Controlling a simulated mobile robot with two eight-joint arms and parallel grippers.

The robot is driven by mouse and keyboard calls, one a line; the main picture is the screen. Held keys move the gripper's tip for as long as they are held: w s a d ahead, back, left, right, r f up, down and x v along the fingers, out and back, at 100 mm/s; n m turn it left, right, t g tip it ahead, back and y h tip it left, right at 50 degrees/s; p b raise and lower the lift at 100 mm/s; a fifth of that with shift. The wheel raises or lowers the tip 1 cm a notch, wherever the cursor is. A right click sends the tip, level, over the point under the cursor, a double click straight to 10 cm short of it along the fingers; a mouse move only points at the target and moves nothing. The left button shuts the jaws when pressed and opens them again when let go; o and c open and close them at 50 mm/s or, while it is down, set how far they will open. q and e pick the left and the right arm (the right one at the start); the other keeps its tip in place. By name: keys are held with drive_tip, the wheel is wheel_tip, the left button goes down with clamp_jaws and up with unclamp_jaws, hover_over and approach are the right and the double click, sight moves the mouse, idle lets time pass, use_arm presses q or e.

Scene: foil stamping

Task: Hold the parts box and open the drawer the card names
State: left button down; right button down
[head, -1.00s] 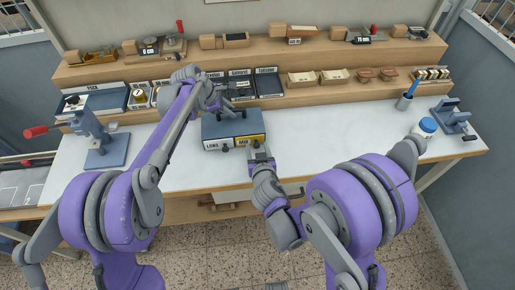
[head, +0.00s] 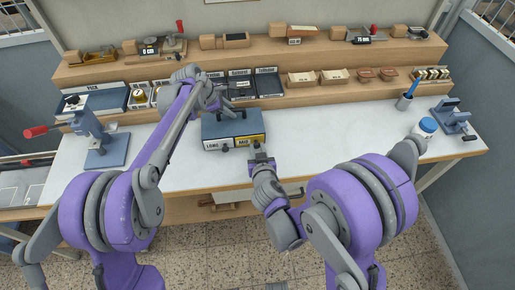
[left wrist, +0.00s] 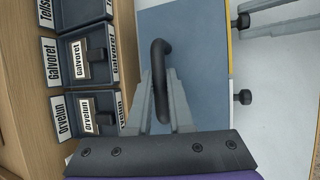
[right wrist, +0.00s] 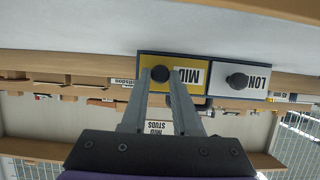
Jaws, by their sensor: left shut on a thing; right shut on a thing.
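The blue-grey parts box (head: 222,128) sits on the white bench top, with a white LONG drawer (head: 217,145) and a yellow MID drawer (head: 243,141) side by side in front. My left gripper (head: 222,108) is shut on the box's black top handle (left wrist: 163,85). My right gripper (head: 260,152) is shut on the MID drawer's black knob (right wrist: 160,74). Both drawer fronts look about flush; I see no clear gap. The LONG knob (right wrist: 237,81) is free. A card (right wrist: 157,128) reading MID STUDS shows between my right fingers in the right wrist view.
Behind the box, a wooden shelf (head: 350,92) holds labelled trays and small dishes. A blue press with a red handle (head: 105,150) stands at left. A blue-lidded jar (head: 426,125) and a blue tool (head: 452,118) stand at right. The bench right of the box is clear.

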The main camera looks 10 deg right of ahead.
idle(0.8)
drive_tip(key=s, duration=0.4)
drive_tip(key=c, duration=0.7)
unclamp_jaws()
drive_tip(key=shift+w, duration=0.1)
drive_tip(key=shift+o, duration=0.2)
drive_tip(key=v, duration=1.2)
